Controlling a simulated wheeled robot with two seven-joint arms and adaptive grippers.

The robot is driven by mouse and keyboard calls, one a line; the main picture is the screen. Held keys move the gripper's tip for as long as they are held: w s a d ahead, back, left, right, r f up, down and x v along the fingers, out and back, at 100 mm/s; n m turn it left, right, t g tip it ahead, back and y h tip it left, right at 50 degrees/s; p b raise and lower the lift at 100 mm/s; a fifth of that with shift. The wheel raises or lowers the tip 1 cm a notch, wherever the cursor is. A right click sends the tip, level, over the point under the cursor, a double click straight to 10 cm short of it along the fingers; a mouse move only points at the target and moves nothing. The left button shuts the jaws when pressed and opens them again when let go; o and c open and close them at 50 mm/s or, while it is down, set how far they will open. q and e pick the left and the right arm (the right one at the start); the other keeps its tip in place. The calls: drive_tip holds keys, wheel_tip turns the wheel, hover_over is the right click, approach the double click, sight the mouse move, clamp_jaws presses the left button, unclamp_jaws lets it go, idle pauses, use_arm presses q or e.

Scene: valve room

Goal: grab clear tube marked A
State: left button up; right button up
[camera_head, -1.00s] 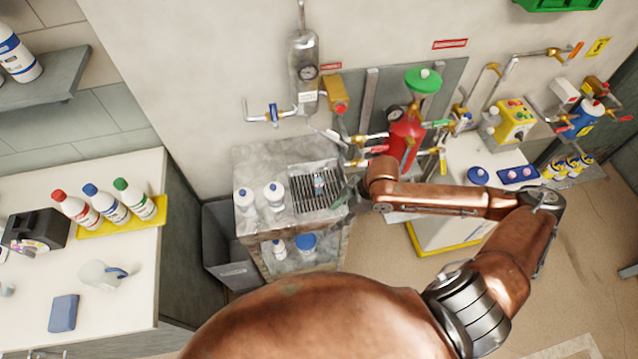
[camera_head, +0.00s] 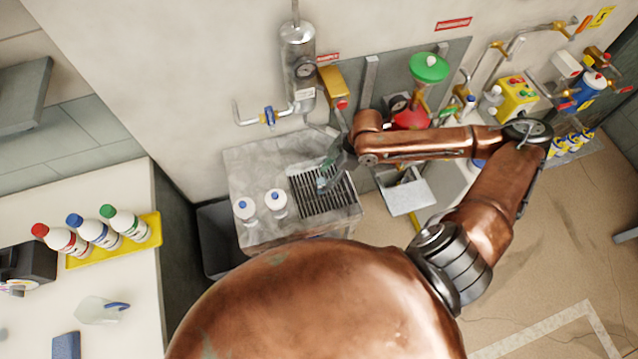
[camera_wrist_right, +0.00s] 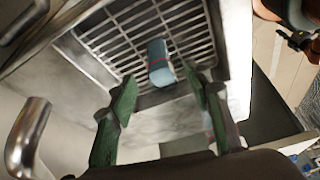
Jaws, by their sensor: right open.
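A small clear bluish tube (camera_wrist_right: 160,62) stands on the slatted drain grate (camera_wrist_right: 105,42) in the right wrist view, with a thin red mark on its side. I cannot read a letter on it. My right gripper (camera_wrist_right: 160,84) is open, its two green fingers spread on either side of the tube's near end, with nothing held. In the head view the right gripper (camera_head: 334,170) reaches over the grate (camera_head: 310,200) and partly hides the tube (camera_head: 322,182). My left gripper is not in view.
Two white bottles (camera_head: 277,200) stand left of the grate on the stone counter (camera_head: 245,165). A metal spout (camera_wrist_right: 27,135) shows at left in the wrist view. Valves, a yellow box (camera_head: 516,97) and a green funnel (camera_head: 429,67) are at right.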

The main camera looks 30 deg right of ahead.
sight(325, 179)
drive_tip(key=x, duration=0.4)
drive_tip(key=shift+s, duration=0.1)
drive_tip(key=shift+a+f, duration=0.15)
drive_tip(key=shift+f, duration=0.35)
drive_tip(key=shift+b, duration=0.3)
drive_tip(key=c, duration=0.7)
clamp_jaws()
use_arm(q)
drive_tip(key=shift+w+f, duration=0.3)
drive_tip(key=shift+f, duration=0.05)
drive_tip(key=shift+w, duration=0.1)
use_arm(e)
drive_tip(key=shift+r, duration=0.1)
